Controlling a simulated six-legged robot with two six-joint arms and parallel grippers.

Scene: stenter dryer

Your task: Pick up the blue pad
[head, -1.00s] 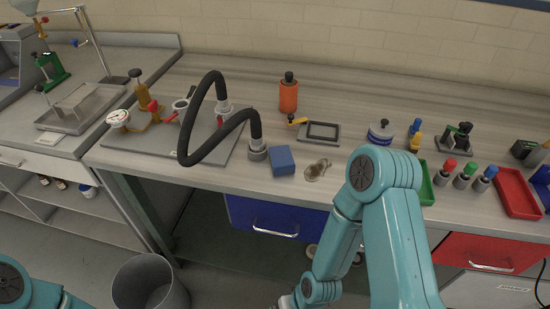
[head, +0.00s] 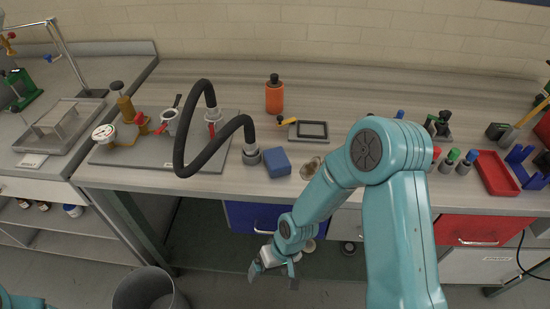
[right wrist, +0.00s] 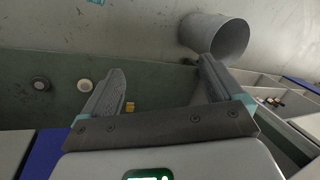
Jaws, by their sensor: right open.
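The blue pad (head: 276,162) is a small blue block lying on the grey bench top (head: 330,80), just right of the hose's lower end. My right gripper (head: 272,276) hangs below and in front of the bench edge, in front of the blue drawer and well below the pad. Its two fingers (right wrist: 158,88) are apart and empty in the right wrist view, which shows the floor and not the pad. My left gripper is not in view; only a bit of my left arm shows at the lower left corner.
A black hose (head: 180,140) arches left of the pad. A small beige lump (head: 311,168) lies right of it. An orange bottle (head: 275,95) and a black-framed plate (head: 308,131) stand behind. A grey bin (head: 148,292) stands on the floor, also in the right wrist view (right wrist: 214,36).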

